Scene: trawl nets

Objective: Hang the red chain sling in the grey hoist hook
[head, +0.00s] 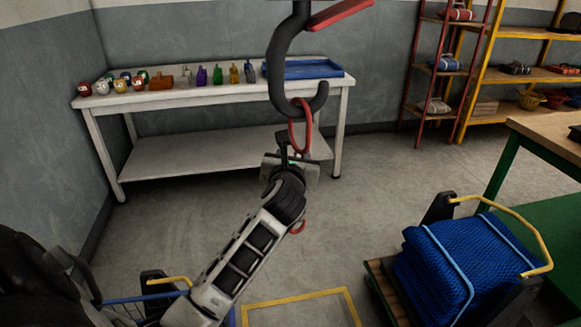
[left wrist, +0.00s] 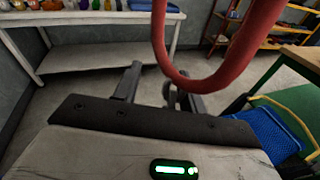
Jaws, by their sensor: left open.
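The grey hoist hook (head: 276,72) hangs at the top centre of the head view, with a red latch piece (head: 340,14) beside its shank. The red chain sling's ring (head: 307,135) is at the hook's bowl and appears to pass around it. The ring also looms large in the left wrist view (left wrist: 222,78). My left gripper (head: 289,161) is just below the hook, open, with the ring's lower end close to its fingers. A small red part of the sling (head: 298,228) shows beside my left arm; the arm hides the rest. My right gripper is not in view.
A white table (head: 215,98) with small coloured items and a blue tray (head: 302,69) stands behind. A cart with a blue net (head: 465,262) is at the lower right. A workbench (head: 545,128) and shelves (head: 440,70) stand at right.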

